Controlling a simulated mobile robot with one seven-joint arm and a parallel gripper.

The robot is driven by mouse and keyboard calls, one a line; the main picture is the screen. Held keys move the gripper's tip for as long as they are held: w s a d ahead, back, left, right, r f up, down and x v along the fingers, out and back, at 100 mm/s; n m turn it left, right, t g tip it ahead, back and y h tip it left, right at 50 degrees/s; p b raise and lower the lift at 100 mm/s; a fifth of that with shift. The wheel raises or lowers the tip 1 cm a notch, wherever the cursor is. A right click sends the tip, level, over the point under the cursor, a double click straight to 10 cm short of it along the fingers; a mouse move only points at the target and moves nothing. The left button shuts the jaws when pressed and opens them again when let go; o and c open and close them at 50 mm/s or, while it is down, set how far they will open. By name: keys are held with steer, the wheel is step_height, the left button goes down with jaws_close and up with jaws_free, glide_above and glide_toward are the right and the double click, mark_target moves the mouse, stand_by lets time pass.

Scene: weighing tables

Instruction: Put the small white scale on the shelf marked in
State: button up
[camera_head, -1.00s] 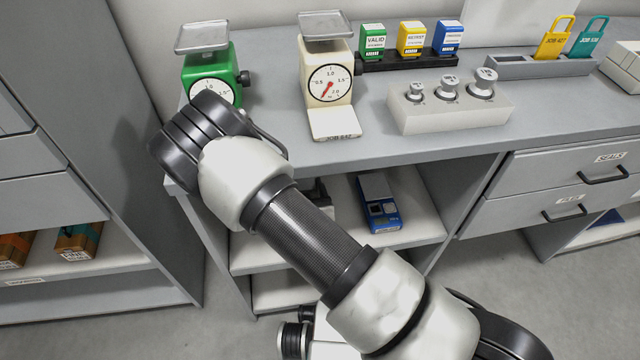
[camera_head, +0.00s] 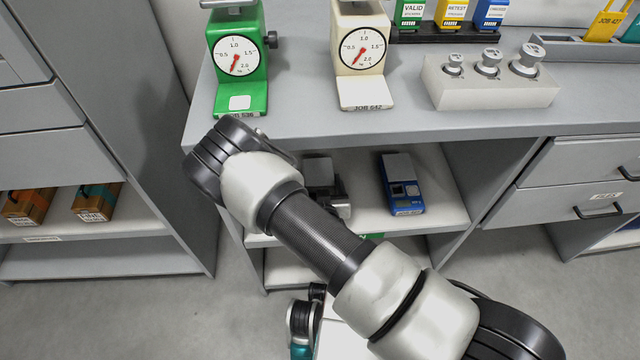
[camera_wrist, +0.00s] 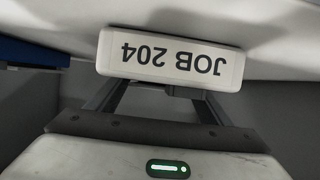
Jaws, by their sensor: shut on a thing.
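In the wrist view my gripper (camera_wrist: 158,90) is shut on a white scale (camera_wrist: 170,60). Its front plate reads JOB 204, upside down in the picture. A pale surface spreads behind the plate, and I cannot tell whether it is scale or shelf. In the head view my arm crosses in front of the table, and I cannot make out the gripper there. Under the table top is an open pale shelf (camera_head: 440,190). A green label (camera_head: 372,236) shows at its front edge, partly hidden by my arm; its text is unreadable.
A blue device (camera_head: 402,185) and a partly hidden grey-and-dark item (camera_head: 322,172) are on the shelf. A green scale (camera_head: 240,95) and a cream scale (camera_head: 362,90) stand on top, beside a weight block (camera_head: 490,92). A cabinet (camera_head: 60,150) stands left; floor between is clear.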

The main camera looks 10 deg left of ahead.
steer(key=o, duration=1.3)
steer(key=shift+f, duration=0.1)
steer(key=shift+o, duration=0.2)
steer(key=shift+s+r, duration=0.15)
steer(key=shift+r, duration=0.15)
steer(key=p+v, duration=0.3)
steer(key=v, duration=0.8)
steer(key=shift+s, duration=0.15)
steer(key=shift+s+d, duration=0.1)
steer(key=shift+s, duration=0.1)
steer(key=shift+s, duration=0.1)
